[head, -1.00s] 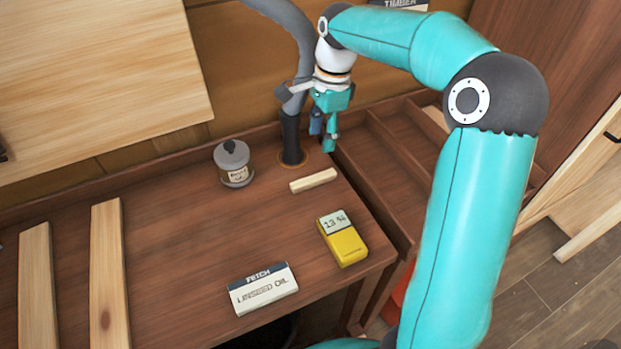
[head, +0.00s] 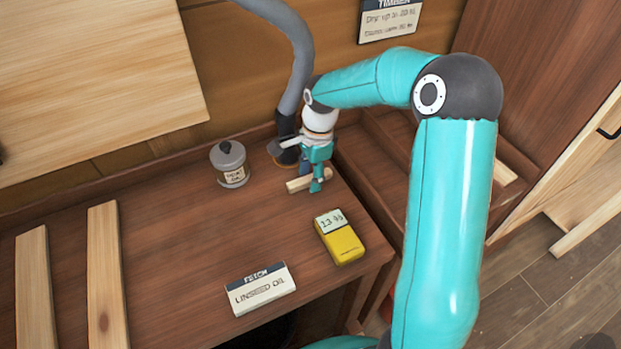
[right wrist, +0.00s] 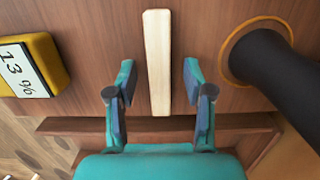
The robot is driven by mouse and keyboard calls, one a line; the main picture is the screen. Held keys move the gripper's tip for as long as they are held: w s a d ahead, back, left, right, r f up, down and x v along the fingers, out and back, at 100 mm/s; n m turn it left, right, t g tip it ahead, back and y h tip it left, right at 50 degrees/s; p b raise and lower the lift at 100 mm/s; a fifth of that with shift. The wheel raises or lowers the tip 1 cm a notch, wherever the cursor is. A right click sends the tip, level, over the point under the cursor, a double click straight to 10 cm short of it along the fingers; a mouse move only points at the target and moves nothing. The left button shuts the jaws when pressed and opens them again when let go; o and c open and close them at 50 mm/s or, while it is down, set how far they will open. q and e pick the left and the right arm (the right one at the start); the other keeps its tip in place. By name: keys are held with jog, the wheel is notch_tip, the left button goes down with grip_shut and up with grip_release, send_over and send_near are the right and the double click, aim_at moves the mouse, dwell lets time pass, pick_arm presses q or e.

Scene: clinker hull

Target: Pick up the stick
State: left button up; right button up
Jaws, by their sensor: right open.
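The stick (head: 297,185) is a short pale wooden piece lying on the bench top near its back right corner. In the right wrist view the stick (right wrist: 157,60) lies lengthwise, with its near end between the two open fingers and not touching either. My right gripper (head: 311,187) is low over the stick in the head view and hides part of it. In the right wrist view the open fingers of my right gripper (right wrist: 158,95) stand on both sides of the stick. My left gripper is not in view.
A yellow meter (head: 340,237) reading 13 % and a linseed oil card (head: 261,290) lie nearer the front. A lidded jar (head: 230,165) stands left. A dark hose pipe (right wrist: 270,75) rises close beside the stick. Two planks (head: 105,280) lie at the left.

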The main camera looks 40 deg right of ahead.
grip_shut()
dwell(0.4)
